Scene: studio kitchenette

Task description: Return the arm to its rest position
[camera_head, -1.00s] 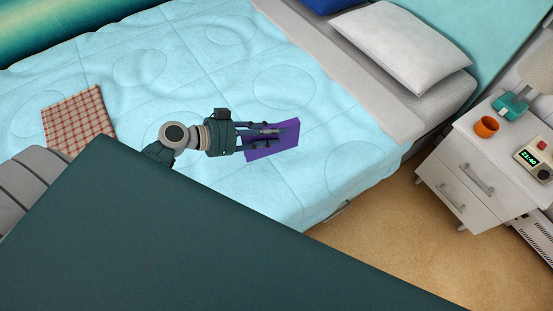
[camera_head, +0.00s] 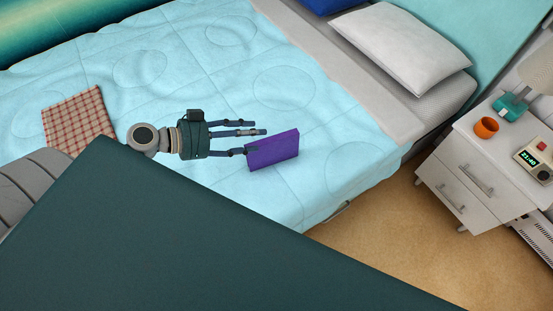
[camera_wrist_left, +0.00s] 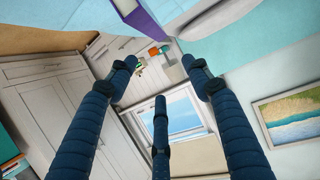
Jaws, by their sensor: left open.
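My left gripper (camera_head: 248,136) is open and empty above the bed in the head view, its fingers pointing right. A purple book-like object (camera_head: 273,150) lies on the light blue quilt just beyond the fingertips; one finger overlaps its left edge in the picture. In the left wrist view, the spread fingers of the left gripper (camera_wrist_left: 160,82) have nothing between them. The purple object (camera_wrist_left: 136,16) shows at the top of that view, past the fingertips. My right gripper is not in view.
The bed (camera_head: 210,70) carries a checked cloth (camera_head: 78,119) and a white pillow (camera_head: 400,46). A white nightstand (camera_head: 482,168) at the right holds an orange cup (camera_head: 486,127), a lamp (camera_head: 511,106) and a clock (camera_head: 532,157). My dark body panel covers the lower left.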

